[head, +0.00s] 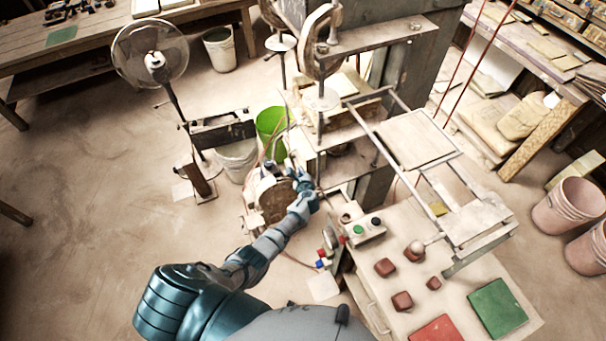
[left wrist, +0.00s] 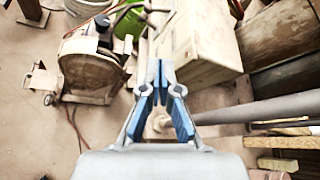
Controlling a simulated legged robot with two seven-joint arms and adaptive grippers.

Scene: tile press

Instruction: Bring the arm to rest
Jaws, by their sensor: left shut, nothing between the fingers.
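My left arm reaches up from the bottom left in the head view. Its gripper (head: 318,190) is beside the left edge of the tile press (head: 330,140), near the control box (head: 362,232) with green and black buttons. In the left wrist view the blue-tipped fingers of the left gripper (left wrist: 158,68) meet at the tips, with nothing between them. A pale block-like part of the press (left wrist: 195,45) lies just beyond the fingers there. Whether the gripper touches anything is not clear. My right gripper is in neither view.
A worktable holds several reddish-brown blocks (head: 386,267), a green square (head: 497,308) and a red square (head: 437,329). A round drum-like machine (head: 272,197) and a green bucket (head: 270,122) stand close to the left gripper. A fan (head: 152,60) stands at the upper left. Floor at the left is clear.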

